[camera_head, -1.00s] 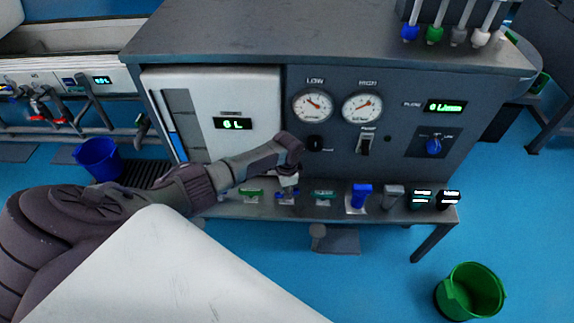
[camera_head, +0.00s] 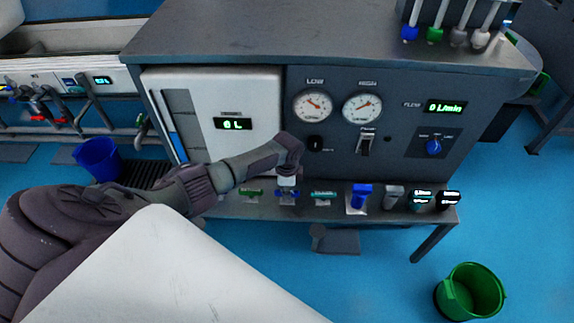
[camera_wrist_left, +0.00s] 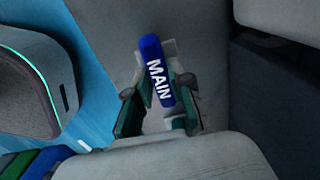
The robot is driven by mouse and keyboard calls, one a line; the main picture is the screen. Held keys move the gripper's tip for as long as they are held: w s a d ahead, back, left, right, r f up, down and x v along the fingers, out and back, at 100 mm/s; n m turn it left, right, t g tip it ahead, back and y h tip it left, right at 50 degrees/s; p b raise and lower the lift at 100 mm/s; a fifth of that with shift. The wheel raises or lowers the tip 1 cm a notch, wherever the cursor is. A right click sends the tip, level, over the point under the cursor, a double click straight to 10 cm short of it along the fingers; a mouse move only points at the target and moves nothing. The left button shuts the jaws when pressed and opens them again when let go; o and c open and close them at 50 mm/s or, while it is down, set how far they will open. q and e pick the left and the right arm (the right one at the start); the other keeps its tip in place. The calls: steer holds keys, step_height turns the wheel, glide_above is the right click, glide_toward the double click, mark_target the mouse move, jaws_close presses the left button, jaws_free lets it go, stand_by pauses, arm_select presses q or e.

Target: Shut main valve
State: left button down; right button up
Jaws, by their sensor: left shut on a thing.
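The main valve's blue handle, marked MAIN, shows in the left wrist view (camera_wrist_left: 156,70). It lies between the green-edged fingers of my left gripper (camera_wrist_left: 160,108), which is shut on it. In the head view, my left gripper (camera_head: 288,182) reaches down from its bent wrist to the front ledge of the grey test bench. Only small blue parts of the main valve (camera_head: 288,194) show under it there. The handle's exact turn is hard to judge in the head view. My right gripper is not in view.
Green-handled valves stand on the ledge to the left (camera_head: 250,192) and right (camera_head: 323,195) of the main valve. A blue block (camera_head: 360,196) and small displays sit farther right. The bench panel (camera_head: 330,165) rises close behind. A green bucket (camera_head: 472,292) stands on the floor.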

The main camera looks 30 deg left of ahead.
arm_select(q)
steer(key=shift+w, duration=0.1)
steer(key=c, duration=1)
jaws_free()
steer(key=shift+c, duration=0.2)
steer(key=shift+r, duration=0.1)
step_height(320, 180, up, 12)
